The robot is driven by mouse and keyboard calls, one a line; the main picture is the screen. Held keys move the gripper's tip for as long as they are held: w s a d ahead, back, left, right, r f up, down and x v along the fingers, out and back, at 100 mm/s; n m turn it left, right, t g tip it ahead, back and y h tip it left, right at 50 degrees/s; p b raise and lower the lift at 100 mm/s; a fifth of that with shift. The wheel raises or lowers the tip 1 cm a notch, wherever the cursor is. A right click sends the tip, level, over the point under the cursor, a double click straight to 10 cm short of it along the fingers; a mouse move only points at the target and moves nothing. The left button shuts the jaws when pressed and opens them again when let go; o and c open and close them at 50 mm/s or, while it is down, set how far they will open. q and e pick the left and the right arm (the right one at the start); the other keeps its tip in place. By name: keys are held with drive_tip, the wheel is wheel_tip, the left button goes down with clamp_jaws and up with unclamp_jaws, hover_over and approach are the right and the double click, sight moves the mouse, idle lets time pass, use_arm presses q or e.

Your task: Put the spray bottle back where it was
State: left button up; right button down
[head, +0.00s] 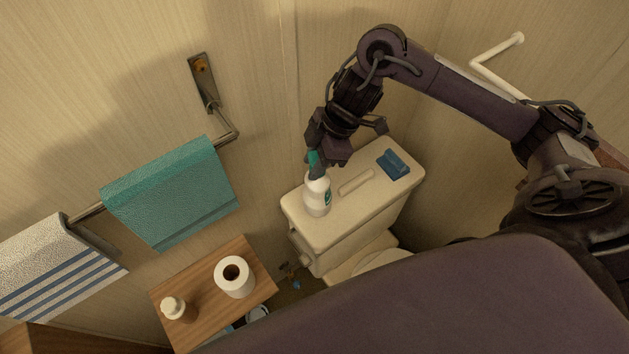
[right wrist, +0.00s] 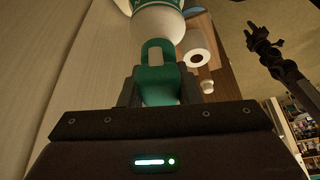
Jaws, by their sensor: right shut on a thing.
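The spray bottle (head: 317,197) is white with a green spray head and a green-marked label. It is upright over the left end of the toilet tank lid (head: 345,210). Its base looks to be on the lid or just above it; I cannot tell which. My right gripper (head: 316,162) is shut on the green spray head from above. In the right wrist view the green head (right wrist: 158,80) sits between the fingers, with the white body beyond. My left gripper (right wrist: 258,36) shows only in the right wrist view, far off and small; its jaws are unclear.
A blue sponge-like block (head: 393,164) lies on the right part of the lid. A teal towel (head: 172,195) hangs on the left wall.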

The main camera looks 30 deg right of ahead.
sight(317, 187)
wheel_tip(317, 187, down, 3)
drive_tip(key=shift+w+f, duration=0.1)
drive_tip(key=shift+f+b, duration=0.55)
drive_tip(key=shift+f, duration=1.35)
drive_tip(key=shift+f, duration=0.15)
drive_tip(key=c, duration=1.1)
unclamp_jaws()
drive_tip(key=shift+o, duration=0.2)
